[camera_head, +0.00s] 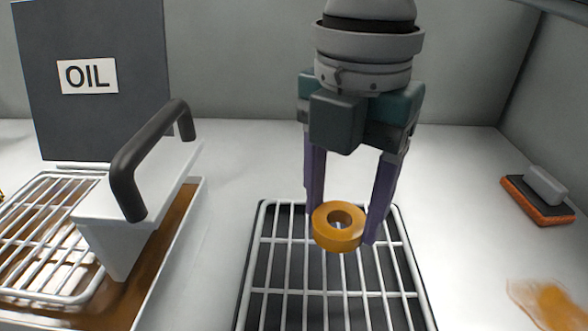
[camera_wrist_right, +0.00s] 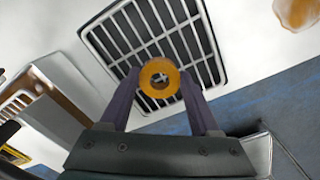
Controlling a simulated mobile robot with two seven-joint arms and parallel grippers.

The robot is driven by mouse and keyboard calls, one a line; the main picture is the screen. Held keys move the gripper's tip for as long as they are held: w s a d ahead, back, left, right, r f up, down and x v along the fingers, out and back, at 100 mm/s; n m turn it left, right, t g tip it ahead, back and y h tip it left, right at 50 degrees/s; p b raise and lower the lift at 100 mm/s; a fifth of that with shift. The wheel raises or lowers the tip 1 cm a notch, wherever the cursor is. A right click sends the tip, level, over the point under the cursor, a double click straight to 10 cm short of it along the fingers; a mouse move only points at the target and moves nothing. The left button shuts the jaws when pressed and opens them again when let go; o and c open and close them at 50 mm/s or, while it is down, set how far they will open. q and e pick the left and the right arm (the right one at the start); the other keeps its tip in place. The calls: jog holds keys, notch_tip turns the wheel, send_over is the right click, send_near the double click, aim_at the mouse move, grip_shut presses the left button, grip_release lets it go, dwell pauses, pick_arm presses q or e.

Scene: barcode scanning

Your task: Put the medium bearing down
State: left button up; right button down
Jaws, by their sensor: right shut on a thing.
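The medium bearing is an orange-yellow ring (camera_head: 324,232) with a hole through its middle. My right gripper (camera_head: 341,228) is shut on it, with a purple finger on each side of the ring. The ring is over the far part of a white wire rack (camera_head: 290,293) with a dark base; I cannot tell whether it touches the bars. In the right wrist view the ring (camera_wrist_right: 146,77) sits between the fingertips, with the rack (camera_wrist_right: 181,14) behind it. My left gripper is not in view.
At left, a dark panel labelled OIL (camera_head: 88,120) stands behind an oil tray with a wire basket (camera_head: 45,225) and a block with a black handle (camera_head: 135,165). At right are a sponge-like brush (camera_head: 538,204) and an orange-brown oily patch (camera_head: 548,303). White counter between is clear.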

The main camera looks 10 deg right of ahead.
aim_at(336, 260)
jog(key=shift+f+b, duration=0.3)
jog(key=shift+f, duration=2.2)
jog(key=shift+f, duration=0.1)
jog(key=shift+c, duration=0.6)
grip_release()
notch_tip(336, 260, up, 12)
jog(key=shift+r+p, duration=0.15)
jog(key=shift+p, duration=0.45)
